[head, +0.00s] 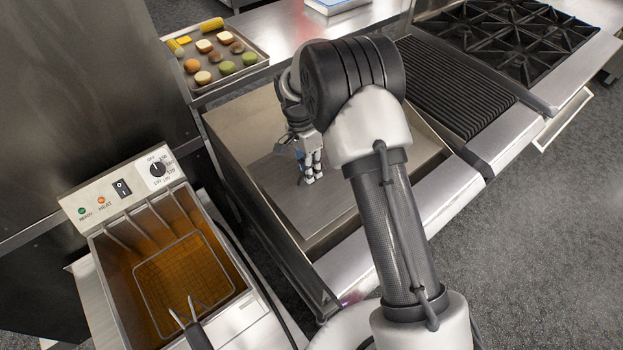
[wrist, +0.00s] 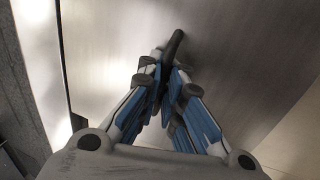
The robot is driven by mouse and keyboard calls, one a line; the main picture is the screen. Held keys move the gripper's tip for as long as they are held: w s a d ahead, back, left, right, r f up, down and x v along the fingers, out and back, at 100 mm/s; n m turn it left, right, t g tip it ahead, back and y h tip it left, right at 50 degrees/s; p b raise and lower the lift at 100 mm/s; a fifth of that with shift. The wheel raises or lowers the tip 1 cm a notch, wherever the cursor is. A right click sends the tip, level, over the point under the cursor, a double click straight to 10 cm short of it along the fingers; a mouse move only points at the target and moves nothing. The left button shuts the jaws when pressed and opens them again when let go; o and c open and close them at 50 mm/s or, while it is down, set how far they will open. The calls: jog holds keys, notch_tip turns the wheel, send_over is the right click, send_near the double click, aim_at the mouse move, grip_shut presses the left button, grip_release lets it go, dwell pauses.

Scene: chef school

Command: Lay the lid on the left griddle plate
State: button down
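The lid (head: 283,195) is a flat grey metal sheet with a dark bar handle (wrist: 176,44). In the head view it is over the left griddle plate (head: 240,125), within its raised metal walls, and my arm hides its right part. I cannot tell whether it rests on the plate or is slightly above it. My gripper (head: 312,178) points down at the lid. In the wrist view the blue-padded fingers (wrist: 166,78) are closed together around the near end of the handle. The lid's surface (wrist: 235,60) fills most of that view.
A fryer (head: 100,240) with a wire basket in oil stands front left. A tray (head: 262,62) of vegetables and bun-like pieces lies behind the griddle. A ribbed grill (head: 455,85) and gas burners (head: 510,35) are to the right. Grey floor (head: 545,230) is clear at right.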

jog(key=shift+f+b, duration=0.3)
jog(key=shift+f, duration=1.45)
jog(key=shift+f, duration=0.15)
jog(key=c, duration=1.8)
grip_release()
jog(key=shift+o, duration=0.2)
jog(key=p+v, duration=0.3)
jog(key=v, duration=0.9)
